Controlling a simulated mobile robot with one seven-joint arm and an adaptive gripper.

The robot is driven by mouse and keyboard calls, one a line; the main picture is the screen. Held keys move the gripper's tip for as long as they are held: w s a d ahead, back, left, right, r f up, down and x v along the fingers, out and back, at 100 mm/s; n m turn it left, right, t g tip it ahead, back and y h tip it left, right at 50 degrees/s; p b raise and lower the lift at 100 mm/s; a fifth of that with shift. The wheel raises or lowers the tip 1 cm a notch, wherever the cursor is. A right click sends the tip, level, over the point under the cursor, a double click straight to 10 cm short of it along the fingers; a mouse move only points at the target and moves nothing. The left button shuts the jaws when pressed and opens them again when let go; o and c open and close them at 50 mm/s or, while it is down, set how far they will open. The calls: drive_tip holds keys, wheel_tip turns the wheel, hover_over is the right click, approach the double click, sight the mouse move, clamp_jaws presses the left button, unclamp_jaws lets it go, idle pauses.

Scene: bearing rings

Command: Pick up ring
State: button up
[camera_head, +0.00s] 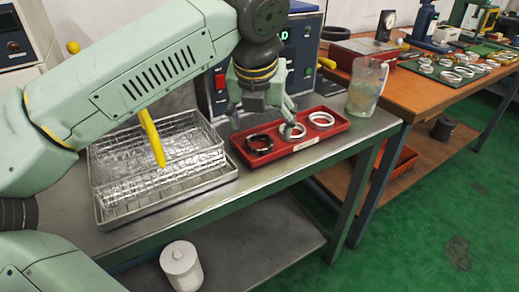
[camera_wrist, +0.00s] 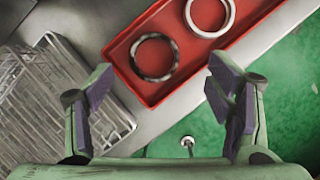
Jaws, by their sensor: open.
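A red tray (camera_head: 300,149) on the metal bench holds three rings in a row. The left ring (camera_head: 260,151) looks dark, the middle ring (camera_head: 293,137) is silvery, and the right ring (camera_head: 321,125) is pale and bright. My gripper (camera_head: 267,113) hangs over the tray, pointing down, with one finger partly in front of the middle ring. In the wrist view my gripper (camera_wrist: 160,76) is open and empty, its fingers wide apart. There the dark ring (camera_wrist: 155,78) lies between and beyond the fingertips, and a silvery ring (camera_wrist: 208,35) lies farther up. The third ring is outside the wrist view.
A wire basket (camera_head: 165,180) in a metal tray stands left of the red tray, close to it. A clear jug (camera_head: 366,92) stands to the right, and a dark instrument box (camera_head: 303,62) behind. A wooden table (camera_head: 430,92) with more rings is farther right.

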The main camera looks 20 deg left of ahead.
sight(259, 141)
drive_tip(key=b+x, duration=0.1)
drive_tip(key=x, duration=0.4)
drive_tip(key=shift+s+a+b, duration=0.15)
drive_tip(key=shift+a+b, duration=0.1)
drive_tip(key=shift+b, duration=0.15)
drive_tip(key=shift+o, duration=0.9)
drive_tip(key=shift+a+f, duration=0.1)
drive_tip(key=shift+f, duration=0.05)
drive_tip(key=c, duration=1.1)
drive_tip(key=shift+c, duration=1.4)
